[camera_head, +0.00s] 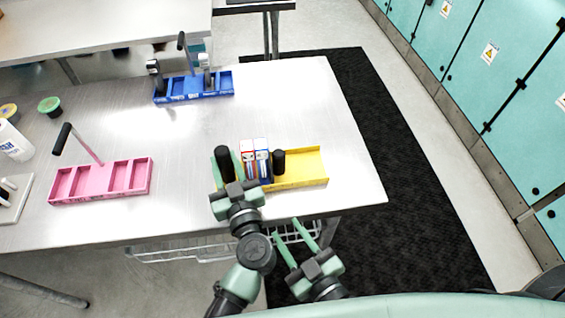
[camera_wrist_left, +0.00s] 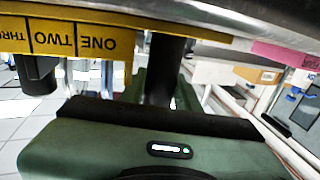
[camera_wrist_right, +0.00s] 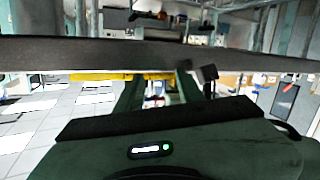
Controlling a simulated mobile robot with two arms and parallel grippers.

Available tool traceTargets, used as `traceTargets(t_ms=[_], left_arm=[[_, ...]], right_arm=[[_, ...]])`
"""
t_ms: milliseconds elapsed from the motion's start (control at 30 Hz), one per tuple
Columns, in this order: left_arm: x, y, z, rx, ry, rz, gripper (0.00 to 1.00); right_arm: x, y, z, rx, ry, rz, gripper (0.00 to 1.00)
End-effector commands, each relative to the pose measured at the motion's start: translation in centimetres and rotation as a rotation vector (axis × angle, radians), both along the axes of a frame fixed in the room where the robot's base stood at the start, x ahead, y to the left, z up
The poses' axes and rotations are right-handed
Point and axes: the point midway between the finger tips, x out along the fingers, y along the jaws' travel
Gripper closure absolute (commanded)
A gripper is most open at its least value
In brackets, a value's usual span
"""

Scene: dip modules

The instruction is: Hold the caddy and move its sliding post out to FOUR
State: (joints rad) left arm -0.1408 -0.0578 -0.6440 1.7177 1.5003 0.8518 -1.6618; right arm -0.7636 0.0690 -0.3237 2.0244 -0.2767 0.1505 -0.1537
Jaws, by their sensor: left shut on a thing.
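The yellow caddy (camera_head: 305,168) lies near the table's front edge. Its black handle (camera_head: 222,160) stands at its left end, with my left gripper (camera_head: 219,172) shut around it; the handle also shows between the fingers in the left wrist view (camera_wrist_left: 165,70). The black sliding post (camera_head: 278,163) stands just right of several upright red, white and blue modules (camera_head: 255,160). In the left wrist view, the labels ONE, TWO and a cut-off THR show, with the post (camera_wrist_left: 37,72) by THR. My right gripper (camera_head: 286,229) is open and empty in front of the table edge.
A pink caddy (camera_head: 130,175) is at left and a blue caddy (camera_head: 222,82) at the back. A green-lidded jar (camera_head: 50,106) and a white bottle (camera_head: 12,142) stand far left. The caddy's right section and the table (camera_head: 350,175) right of it are clear.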

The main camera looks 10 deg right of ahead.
Motion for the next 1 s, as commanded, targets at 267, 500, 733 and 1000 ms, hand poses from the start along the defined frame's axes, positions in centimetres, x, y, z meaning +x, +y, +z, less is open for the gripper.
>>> traceTargets(t_ms=[267, 500, 733, 1000], left_arm=[[0.0, 0.0, 0.0, 0.000, -0.001, 0.000, 1.00], [0.0, 0.0, 0.0, 0.000, -0.001, 0.000, 1.00], [0.0, 0.0, 0.1, 0.000, -0.001, 0.000, 1.00], [0.0, 0.0, 0.1, 0.000, -0.001, 0.001, 1.00]], right_arm=[[3.5, -3.2, 6.3, 0.266, -0.069, -0.138, 0.63], [6.9, -2.5, 6.5, 0.280, -0.072, -0.142, 0.63], [11.5, -1.5, 6.4, 0.277, -0.071, -0.142, 0.63], [14.6, -0.8, 6.3, 0.276, -0.067, -0.142, 0.63]])
